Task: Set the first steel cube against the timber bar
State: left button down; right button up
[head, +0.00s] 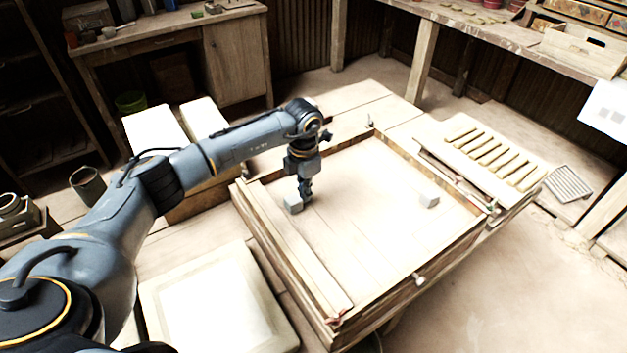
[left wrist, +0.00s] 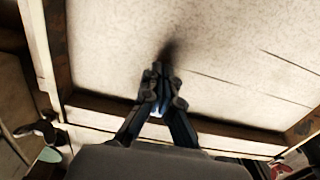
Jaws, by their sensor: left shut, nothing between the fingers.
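A second grey cube (head: 429,201) lies near the tray's right side. A long timber bar (head: 294,252) runs along the tray's left side, close to the first cube. My right gripper is not in view.
The tray's wooden rim (head: 385,320) surrounds a mostly clear floor. A rack of tile strips (head: 490,155) stands at the right, with a grey grate (head: 568,184) beyond it. A pale framed board (head: 215,305) lies at the front left.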

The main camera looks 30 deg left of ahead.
aim_at(296, 197)
pick_arm(q)
jog(key=shift+s, duration=0.15)
jog(key=shift+s+a, duration=0.5)
jog(key=shift+s, duration=0.1)
jog(key=shift+s+a, duration=0.2)
jog(key=shift+s, duration=0.3)
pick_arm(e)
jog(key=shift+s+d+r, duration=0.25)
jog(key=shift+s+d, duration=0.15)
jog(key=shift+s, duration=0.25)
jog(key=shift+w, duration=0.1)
pick_arm(q)
jog(key=shift+w+r, duration=0.1)
jog(key=shift+r, duration=0.1)
notch_tip(296, 197, up, 12)
jog(key=shift+f, duration=0.25)
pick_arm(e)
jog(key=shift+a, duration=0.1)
